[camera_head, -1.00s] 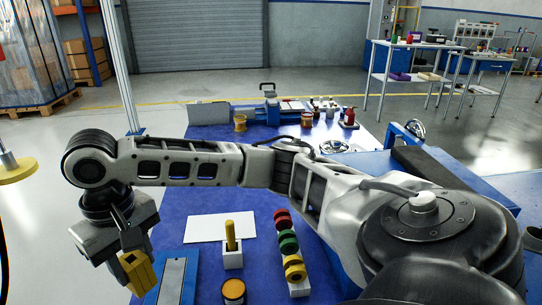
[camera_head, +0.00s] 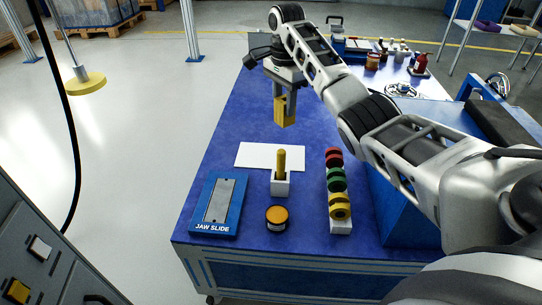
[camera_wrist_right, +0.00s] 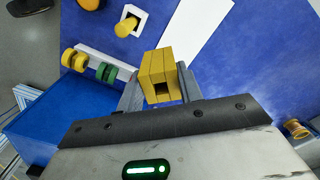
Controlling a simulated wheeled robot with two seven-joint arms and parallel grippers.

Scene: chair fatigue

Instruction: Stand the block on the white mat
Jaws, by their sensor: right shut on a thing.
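My right gripper (camera_head: 287,96) is shut on the yellow block (camera_head: 285,113). In the head view the block hangs below the fingers, roughly upright, past the far edge of the white mat (camera_head: 250,156). It appears to be above the blue table. In the right wrist view the block (camera_wrist_right: 153,68) is between the two fingers, with an opening in its near end, and the mat (camera_wrist_right: 203,28) lies beyond it. The mat's visible surface is bare. My left gripper is in neither view.
A white holder (camera_head: 280,188) with a yellow peg stands at the mat's near edge. A rack of red, green and yellow rings (camera_head: 337,181) is to its right. Table left of the block is clear.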

